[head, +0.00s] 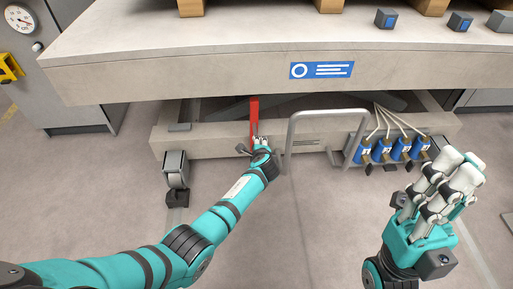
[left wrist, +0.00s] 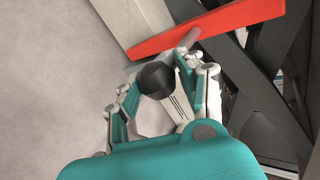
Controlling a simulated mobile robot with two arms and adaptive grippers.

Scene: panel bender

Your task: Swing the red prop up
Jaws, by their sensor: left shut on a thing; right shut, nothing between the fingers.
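The red prop (head: 254,113) is a flat red bar standing nearly upright under the thick table in the head view. In the left wrist view the red prop (left wrist: 215,27) crosses the top, with a grey pin meeting its side. My left gripper (head: 262,144) is at the prop's lower end. In the left wrist view my left gripper (left wrist: 165,88) is shut around the prop's handle, whose black round knob (left wrist: 157,79) shows between the fingers. The fingers hide much of the handle. My right gripper (head: 447,184) is shut and empty, at the right, away from the prop.
The table (head: 180,75) overhangs the prop from above. A grey tubular rail (head: 328,113) stands just right of my left gripper. Blue cylinders (head: 383,150) with hoses sit further right. A grey pedal-like part (head: 176,172) is at the left. The floor in front is clear.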

